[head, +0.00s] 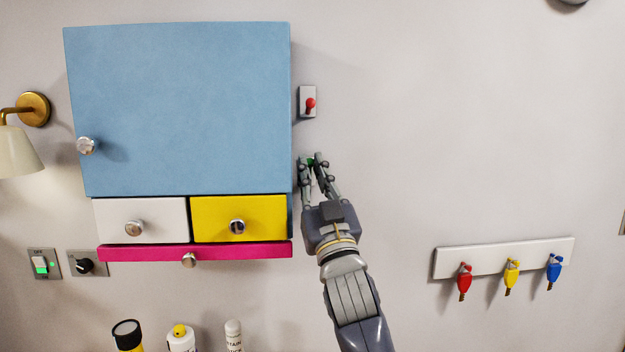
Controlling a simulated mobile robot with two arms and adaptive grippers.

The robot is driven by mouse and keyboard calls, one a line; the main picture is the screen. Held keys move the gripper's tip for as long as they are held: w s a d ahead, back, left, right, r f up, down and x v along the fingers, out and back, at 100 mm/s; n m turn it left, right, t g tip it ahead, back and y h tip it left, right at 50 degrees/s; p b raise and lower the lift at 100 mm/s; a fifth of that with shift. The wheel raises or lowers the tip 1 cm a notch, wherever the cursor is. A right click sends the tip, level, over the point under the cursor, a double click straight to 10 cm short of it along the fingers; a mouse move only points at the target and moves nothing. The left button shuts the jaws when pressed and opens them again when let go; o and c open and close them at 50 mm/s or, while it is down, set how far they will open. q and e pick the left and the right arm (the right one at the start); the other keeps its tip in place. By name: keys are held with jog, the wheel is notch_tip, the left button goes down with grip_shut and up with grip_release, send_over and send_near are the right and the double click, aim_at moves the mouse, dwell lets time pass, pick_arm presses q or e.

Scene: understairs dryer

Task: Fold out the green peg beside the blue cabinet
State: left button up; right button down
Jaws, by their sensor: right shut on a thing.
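The blue cabinet (180,105) hangs on the wall at the upper left, its door with a round knob at the lower left. My right gripper (313,160) is just right of the cabinet's lower right edge, pointing up. It is shut on the green peg (310,161); only a small green patch shows between the fingertips. The rest of the peg is hidden by the fingers, so how far it is folded out I cannot tell. My left gripper is not in view.
White (115,218) and yellow (265,215) drawers and a pink drawer (150,253) lie below the cabinet. A key rack (500,257) hangs at right.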

jog(key=shift+f, duration=0.1)
jog(key=c, duration=1.8)
grip_release()
jog(key=shift+c, duration=0.2)
jog(key=v, duration=1.2)
